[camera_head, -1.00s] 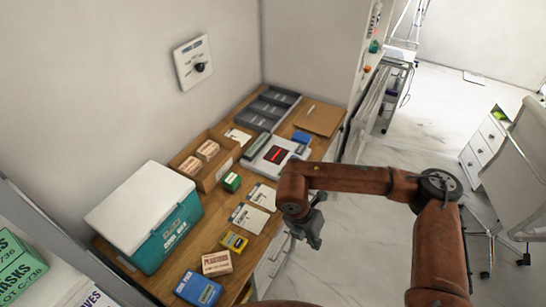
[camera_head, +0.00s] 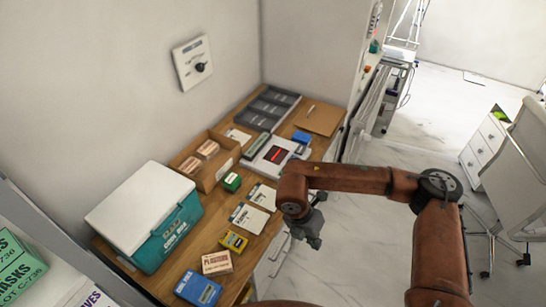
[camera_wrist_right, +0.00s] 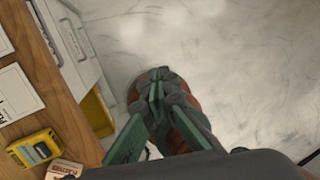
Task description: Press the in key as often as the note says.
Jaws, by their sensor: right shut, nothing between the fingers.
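A white device with a dark panel and a red display (camera_head: 276,154) lies toward the back of the wooden desk. It looks like the counter, but its keys are too small to read. Printed white sheets lie in front of it, one (camera_head: 262,196) behind another (camera_head: 249,217), and a third (camera_head: 238,136) lies farther back. Their writing is not legible, so I cannot tell which is the note. My right gripper (camera_head: 313,240) is shut and empty, hanging beyond the desk's right edge, in front of the device and apart from it. The right wrist view also shows it (camera_wrist_right: 157,82) over the floor. My left gripper is not in view.
The desk (camera_head: 262,243) also holds a teal cooler (camera_head: 168,237), an open cardboard box (camera_head: 220,167), a green box (camera_head: 231,182), a yellow device (camera_head: 233,241), a plasters box (camera_head: 217,262), a blue pack (camera_head: 198,289), grey trays (camera_head: 270,108) and a clipboard (camera_head: 320,119).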

